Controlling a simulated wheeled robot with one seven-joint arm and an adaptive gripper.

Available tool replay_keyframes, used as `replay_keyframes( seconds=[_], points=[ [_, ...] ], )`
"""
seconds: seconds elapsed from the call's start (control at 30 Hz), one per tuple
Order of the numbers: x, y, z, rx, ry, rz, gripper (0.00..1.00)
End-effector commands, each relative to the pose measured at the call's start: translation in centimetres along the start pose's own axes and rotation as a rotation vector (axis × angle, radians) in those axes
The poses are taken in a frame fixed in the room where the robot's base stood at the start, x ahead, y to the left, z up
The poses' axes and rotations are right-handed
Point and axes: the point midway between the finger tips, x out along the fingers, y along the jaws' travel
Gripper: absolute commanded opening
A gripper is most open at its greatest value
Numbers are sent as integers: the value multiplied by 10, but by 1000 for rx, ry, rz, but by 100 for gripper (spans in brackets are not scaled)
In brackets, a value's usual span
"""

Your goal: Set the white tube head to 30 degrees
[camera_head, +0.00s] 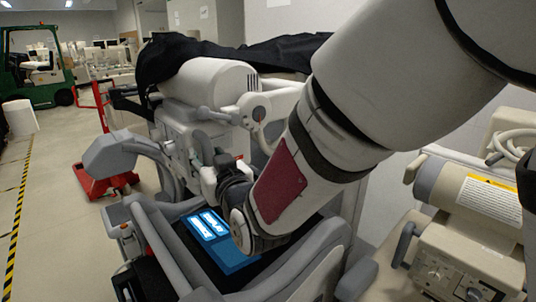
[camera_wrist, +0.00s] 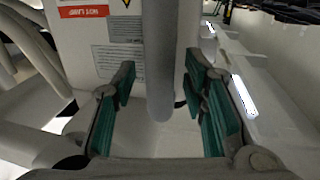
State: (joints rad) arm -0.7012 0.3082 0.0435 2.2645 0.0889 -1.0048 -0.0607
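The white tube head (camera_head: 208,80) is a rounded white cylinder lying roughly level on top of the cart in the head view, partly under a black cover. A round joint and pale arm parts sit at its right end. My gripper (camera_head: 206,160) is in front of the cart's white body, below the tube head; my forearm hides part of this area. In the wrist view my gripper (camera_wrist: 160,80) has its green-padded fingers apart. A grey bar (camera_wrist: 160,50) stands between them, with gaps on both sides. Behind it is a white panel with labels (camera_wrist: 118,58).
A beige unit with its own cylinder (camera_head: 480,205) stands at the right. Grey curved rails (camera_head: 165,250) and a blue-lit screen (camera_head: 215,235) lie below my gripper. The black cover (camera_head: 290,52) drapes behind. Open floor (camera_head: 50,170) is at the left.

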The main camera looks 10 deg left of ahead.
Motion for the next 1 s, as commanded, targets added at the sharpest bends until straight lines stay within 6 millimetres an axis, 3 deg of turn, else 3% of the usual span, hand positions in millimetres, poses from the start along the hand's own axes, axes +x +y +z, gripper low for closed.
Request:
replay_keyframes(
  seconds=[0.27,0.43,0.47,1.0],
  points=[
    [2,0,0,0,-1,0,40],
    [1,0,0,0,-1,0,3],
    [1,0,0,0,-1,0,0],
    [0,-5,-5,45,-6,-1,0]
  ],
)
